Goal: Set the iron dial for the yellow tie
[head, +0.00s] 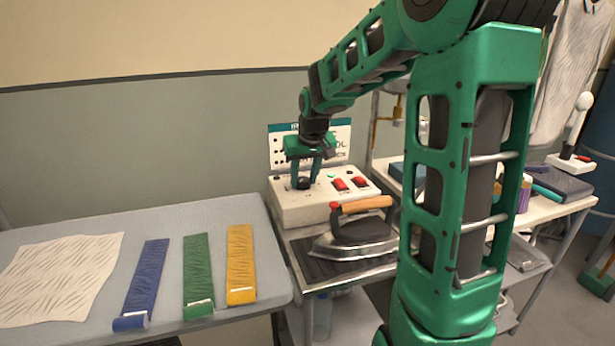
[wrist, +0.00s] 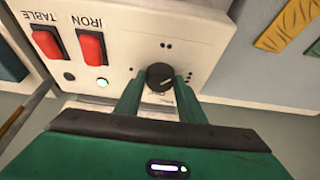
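The iron dial (wrist: 160,76) is a round black knob on the white control box (head: 325,208). My gripper (wrist: 159,82) reaches down to it, with one green finger on each side, close against the knob; it also shows in the head view (head: 304,182). The knob has a light mark, but its exact heading is hard to read. Dot marks surround the dial: two above it and several at its right in the wrist view. The yellow tie (head: 241,265) lies flat on the grey board, right of the green tie (head: 198,275) and blue tie (head: 143,283).
Red switches (wrist: 91,46) labelled IRON and TABLE sit beside the dial, with a lit lamp (wrist: 102,83) by IRON. The iron (head: 360,230) rests before the box. A chart (head: 340,135), partly hidden by my arm, stands behind. A pale cloth (head: 60,275) lies on the board.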

